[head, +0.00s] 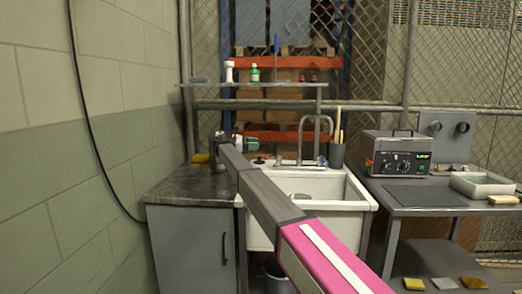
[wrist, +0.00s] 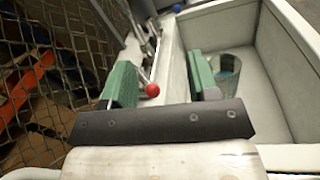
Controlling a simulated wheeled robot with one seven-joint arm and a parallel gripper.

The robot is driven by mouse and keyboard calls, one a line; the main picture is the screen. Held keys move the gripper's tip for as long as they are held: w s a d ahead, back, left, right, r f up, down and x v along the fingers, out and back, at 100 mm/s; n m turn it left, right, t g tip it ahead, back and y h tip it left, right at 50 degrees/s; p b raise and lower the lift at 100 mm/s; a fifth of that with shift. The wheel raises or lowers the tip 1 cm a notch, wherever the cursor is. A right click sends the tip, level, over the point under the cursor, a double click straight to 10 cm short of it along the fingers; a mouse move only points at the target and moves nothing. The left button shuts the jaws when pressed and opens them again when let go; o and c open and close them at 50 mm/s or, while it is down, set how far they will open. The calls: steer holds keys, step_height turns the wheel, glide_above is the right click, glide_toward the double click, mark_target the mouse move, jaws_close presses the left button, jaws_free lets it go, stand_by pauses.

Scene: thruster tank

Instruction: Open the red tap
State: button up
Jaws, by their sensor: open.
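The red tap shows as a small red ball knob (wrist: 152,90) in the wrist view, and as a small red spot (head: 259,160) at the sink's back left in the head view. My gripper (wrist: 160,72) is open, with its two green fingers apart. The red knob lies between them in the picture, close to the left finger; I cannot tell whether they touch. In the head view my gripper (head: 228,138) is at the far end of my arm, left of the spout (head: 315,122). A blue knob (wrist: 176,8) is farther along the sink's back.
The white sink basin (wrist: 285,60) is right of my gripper, with a cup-like container (wrist: 228,66) in it. A wire fence (wrist: 50,70) is on the left. A dark counter (head: 185,185) and a shelf with bottles (head: 254,74) are near my arm.

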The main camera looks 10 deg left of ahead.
steer(key=shift+s+a+r, duration=0.5)
steer(key=shift+s, duration=0.2)
steer(key=shift+s+a+r, duration=0.5)
steer(key=shift+s, duration=0.15)
